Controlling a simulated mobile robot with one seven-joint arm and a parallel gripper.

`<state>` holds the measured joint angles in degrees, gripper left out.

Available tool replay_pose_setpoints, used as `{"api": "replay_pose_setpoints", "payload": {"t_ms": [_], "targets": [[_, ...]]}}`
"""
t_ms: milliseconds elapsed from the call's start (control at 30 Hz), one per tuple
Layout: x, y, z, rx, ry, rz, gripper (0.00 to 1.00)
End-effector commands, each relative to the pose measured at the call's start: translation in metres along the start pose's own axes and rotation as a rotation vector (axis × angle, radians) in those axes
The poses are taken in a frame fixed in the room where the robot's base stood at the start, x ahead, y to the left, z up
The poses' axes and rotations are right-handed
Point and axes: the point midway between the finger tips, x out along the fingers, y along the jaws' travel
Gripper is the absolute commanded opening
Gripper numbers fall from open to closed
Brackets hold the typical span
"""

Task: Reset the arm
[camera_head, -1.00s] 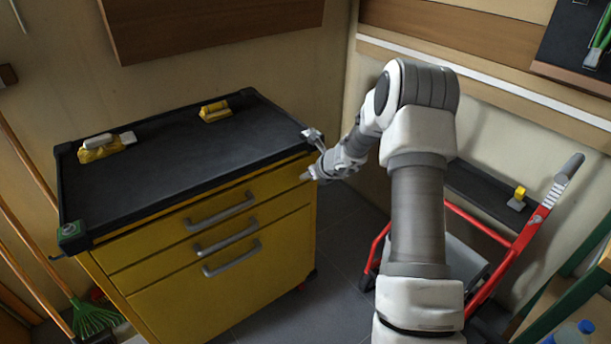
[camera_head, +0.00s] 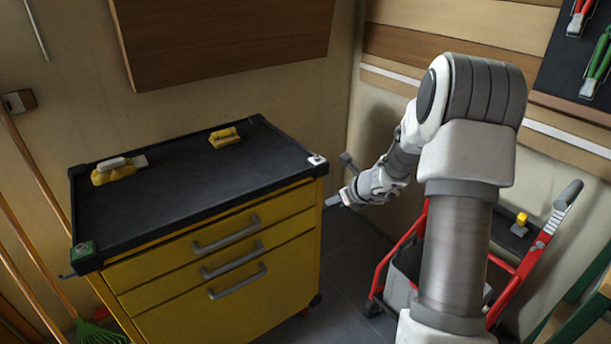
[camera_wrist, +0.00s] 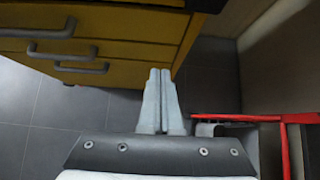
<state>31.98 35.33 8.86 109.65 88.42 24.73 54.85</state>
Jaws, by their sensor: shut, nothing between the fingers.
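My gripper (camera_head: 334,200) is at the end of my bent arm, just to the right of the yellow tool cabinet (camera_head: 215,290) in the head view. In the wrist view my gripper (camera_wrist: 160,75) shows its two fingers side by side, closed together with nothing between them. The fingertips point towards the cabinet's lower right corner, with grey floor tiles below. The cabinet's drawers (camera_wrist: 110,50) look shut in both views. My arm hides part of the red hand truck.
A red hand truck (camera_head: 530,262) stands behind my arm at the right. Yellow-handled tools (camera_head: 118,170) (camera_head: 224,138) lie on the black cabinet top (camera_head: 190,190). Rakes lean at the left wall. A green and wooden shelf (camera_head: 580,315) is at the lower right. Open floor (camera_head: 335,290) lies between cabinet and truck.

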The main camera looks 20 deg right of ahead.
Motion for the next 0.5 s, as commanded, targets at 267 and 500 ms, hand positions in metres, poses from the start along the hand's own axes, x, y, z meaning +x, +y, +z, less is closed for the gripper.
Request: {"api": "replay_pose_setpoints", "payload": {"t_ms": [267, 500], "targets": [[-0.026, 0.024, 0.027, -0.177, -0.01, 0.032, 0.0], [-0.104, 0.101, 0.077, -0.736, -0.021, 0.129, 0.0]]}}
